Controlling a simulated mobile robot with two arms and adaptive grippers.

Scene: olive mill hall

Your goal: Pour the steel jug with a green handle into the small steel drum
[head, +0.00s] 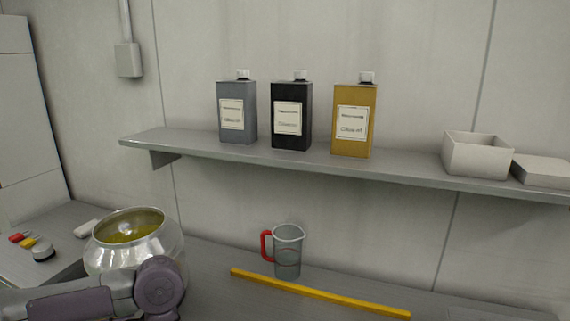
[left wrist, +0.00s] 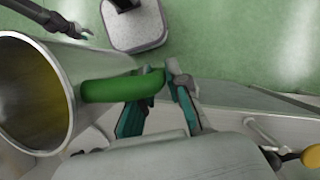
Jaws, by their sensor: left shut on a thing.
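The steel jug with a green handle (left wrist: 64,62) is at the left of the left wrist view, its wide mouth facing left, with a yellow-green tint inside. My left gripper (left wrist: 158,98) has its teal fingers shut on the green handle (left wrist: 118,88). In the head view a shiny, round-bellied steel vessel (head: 135,262) holds yellow-green liquid behind my left arm. No handle shows on it, so I cannot tell whether it is the jug or the drum. My left gripper is hidden there. What looks like my right gripper (left wrist: 74,28) shows small at the top left of the wrist view.
A clear measuring jug with a red handle (head: 288,254) stands on the grey counter behind a yellow strip (head: 315,294). The shelf (head: 215,151) above bears a grey can (head: 237,112), a black can (head: 291,115), a yellow can (head: 354,120) and a white box (head: 476,155).

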